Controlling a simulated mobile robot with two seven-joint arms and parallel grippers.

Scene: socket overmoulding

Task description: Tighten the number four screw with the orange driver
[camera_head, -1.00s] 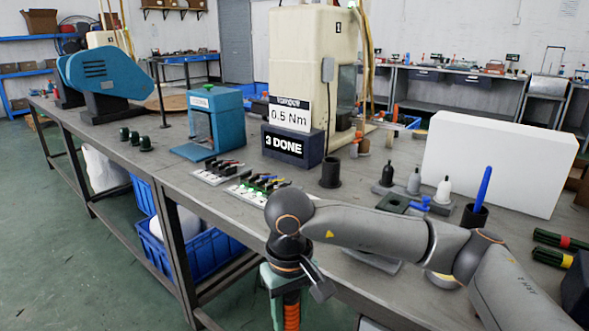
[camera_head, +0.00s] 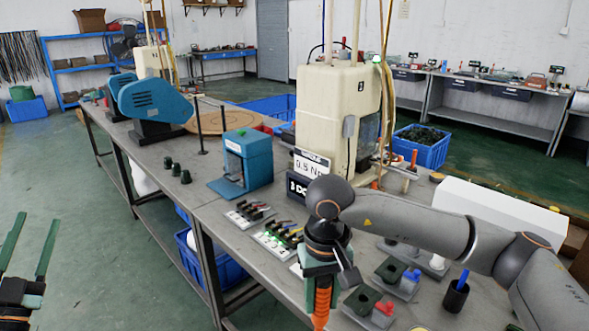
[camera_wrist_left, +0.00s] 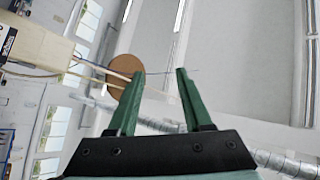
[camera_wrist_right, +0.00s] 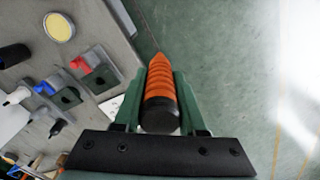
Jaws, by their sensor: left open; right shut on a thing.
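The orange driver (camera_head: 321,308) is in my right gripper (camera_head: 320,285), which hangs at the front edge of the bench. In the right wrist view the driver (camera_wrist_right: 161,85) lies between the green fingers, with its dark end towards the camera. My left gripper (camera_head: 30,250) is at the far left, away from the bench; in the left wrist view it is open and empty (camera_wrist_left: 155,85). Two pale strips, one with black parts (camera_head: 249,213) and one with coloured parts and green lights (camera_head: 278,238), lie on the bench. I cannot make out the number four screw.
A blue press (camera_head: 248,160), a cream machine (camera_head: 330,110) and a partly hidden torque display (camera_head: 311,165) stand behind the strips.

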